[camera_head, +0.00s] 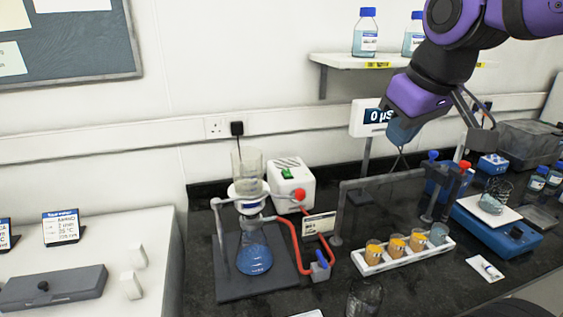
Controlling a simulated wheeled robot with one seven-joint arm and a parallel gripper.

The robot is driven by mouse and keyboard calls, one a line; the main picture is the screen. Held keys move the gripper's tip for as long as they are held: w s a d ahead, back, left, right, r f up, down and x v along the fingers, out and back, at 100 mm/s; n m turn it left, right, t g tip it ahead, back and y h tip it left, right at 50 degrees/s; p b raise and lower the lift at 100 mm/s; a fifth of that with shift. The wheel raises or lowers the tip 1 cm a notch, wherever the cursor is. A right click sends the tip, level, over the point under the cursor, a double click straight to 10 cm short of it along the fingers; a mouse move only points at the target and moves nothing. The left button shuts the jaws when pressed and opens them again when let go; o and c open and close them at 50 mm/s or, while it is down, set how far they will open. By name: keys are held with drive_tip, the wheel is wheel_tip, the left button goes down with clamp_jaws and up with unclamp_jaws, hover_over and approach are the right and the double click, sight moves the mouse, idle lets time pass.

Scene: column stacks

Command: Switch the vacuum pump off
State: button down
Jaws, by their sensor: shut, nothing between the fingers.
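The vacuum pump (291,180) is a white box on the dark bench, behind and right of the filter flask. A green switch (287,173) sits on its top front, and a red round part (299,194) is on its front. I cannot tell the switch's position. Red tubing (293,240) runs between the pump, the flask and a small blue-topped valve (320,260). The conical flask (254,252) holds blue liquid under a glass funnel (247,165). My gripper (484,138) is shut and empty, raised at the upper right, well apart from the pump.
A metal frame (380,178) and a white rack (400,256) of orange-filled jars stand right of the pump. A blue balance (500,232) is farther right. A shelf (400,62) with bottles hangs above. An empty glass (365,298) stands at the front.

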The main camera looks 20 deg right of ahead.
drive_tip(key=w+a+r+n, duration=0.1)
drive_tip(key=w+n, duration=0.3)
drive_tip(key=w, duration=0.5)
drive_tip(key=n+g, duration=0.3)
drive_tip(key=n, duration=0.8)
hover_over(287, 170)
drive_tip(key=s, duration=0.2)
wheel_tip(287, 170, down, 13)
drive_tip(key=shift+s+f, duration=0.1)
drive_tip(key=shift+s, duration=0.05)
drive_tip(key=shift+f, duration=0.1)
drive_tip(key=f, duration=0.4)
drive_tip(key=w+f, duration=0.1)
drive_tip(key=f, duration=0.4)
drive_tip(key=w+f, duration=0.1)
drive_tip(key=f, duration=0.3)
drive_tip(key=shift+f, duration=0.35)
